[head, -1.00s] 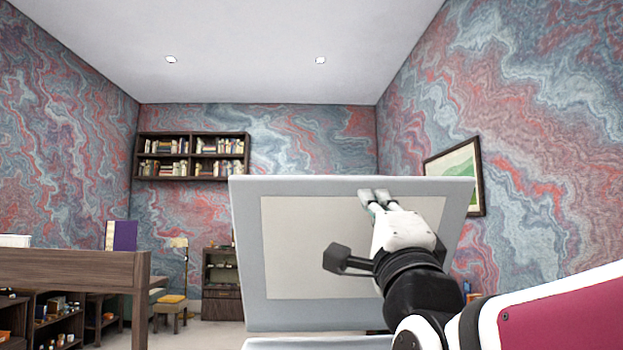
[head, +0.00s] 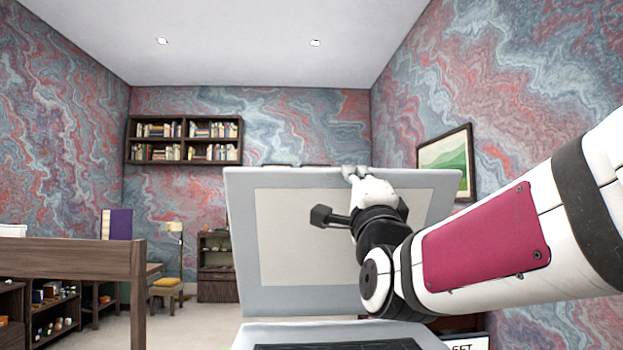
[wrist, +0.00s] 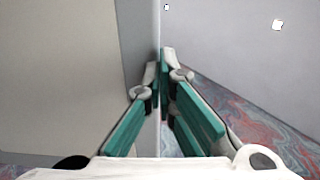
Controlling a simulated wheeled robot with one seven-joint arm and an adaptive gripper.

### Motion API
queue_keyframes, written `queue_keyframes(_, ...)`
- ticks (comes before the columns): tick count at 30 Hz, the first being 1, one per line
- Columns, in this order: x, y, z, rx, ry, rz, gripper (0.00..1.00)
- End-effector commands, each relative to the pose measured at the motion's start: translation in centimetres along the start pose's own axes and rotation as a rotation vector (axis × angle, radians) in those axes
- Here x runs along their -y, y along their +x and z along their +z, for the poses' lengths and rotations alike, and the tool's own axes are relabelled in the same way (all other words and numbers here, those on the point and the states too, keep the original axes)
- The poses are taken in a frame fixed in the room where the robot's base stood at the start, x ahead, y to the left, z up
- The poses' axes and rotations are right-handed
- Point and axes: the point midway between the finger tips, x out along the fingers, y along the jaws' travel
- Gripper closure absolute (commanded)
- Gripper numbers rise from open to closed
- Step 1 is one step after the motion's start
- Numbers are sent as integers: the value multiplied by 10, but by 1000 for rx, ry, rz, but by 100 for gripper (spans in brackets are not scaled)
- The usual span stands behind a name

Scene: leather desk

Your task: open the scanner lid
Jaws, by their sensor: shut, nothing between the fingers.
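The scanner lid (head: 280,235) stands raised, close to upright, above the scanner base (head: 320,333), its grey frame and beige inner panel facing the head camera. My gripper (head: 352,172) is at the lid's top edge, right of its middle, with the arm in front of the panel. In the wrist view the lid's inner side (wrist: 65,70) fills the left, and its edge runs up beside the fingers. The fingertips (wrist: 160,65) are together with nothing between them. Whether they touch the lid cannot be told.
A wooden desk partition (head: 70,265) with shelves of small items stands at the left. A bookshelf (head: 184,140) hangs on the back wall, and a framed picture (head: 446,160) on the right wall. A chair (head: 168,285) stands further back. A sign (head: 467,343) shows at the lower right.

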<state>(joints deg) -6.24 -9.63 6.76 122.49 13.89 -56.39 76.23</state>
Motion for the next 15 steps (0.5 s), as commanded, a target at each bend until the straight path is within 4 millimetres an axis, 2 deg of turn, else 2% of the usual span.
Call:
queue_keyframes(3, 6, 24, 0, -2, 0, 49, 100)
queue_keyframes(9, 5, 65, -1, -4, -1, 150, 100)
queue_keyframes(15, 1, 92, 0, -2, 1, 217, 100)
